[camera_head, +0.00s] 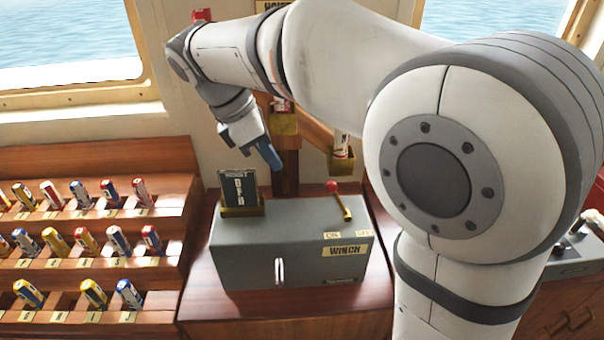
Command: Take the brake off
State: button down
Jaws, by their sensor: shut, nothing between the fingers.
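The grey winch box (300,275) stands on the wooden console, with a "WINCH" label on its top front edge. A small brass lever with a red knob (333,187) rises at the right of its top, beside two small labels whose text is hard to read. A pale upright handle (279,272) is on its front face. My gripper (270,160) is shut and empty. It points down behind and above the box, left of the red-knobbed lever and apart from it. No part is plainly marked as the brake.
Stepped wooden racks (90,160) with several coloured cylinders fill the left. Brass holders (340,162) hang on the wall behind. My arm hides much of the right side.

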jog(key=w+d+f, duration=0.1)
jog(key=d+f, duration=0.7)
jog(key=shift+p, duration=0.35)
jog(key=shift+r, duration=0.15)
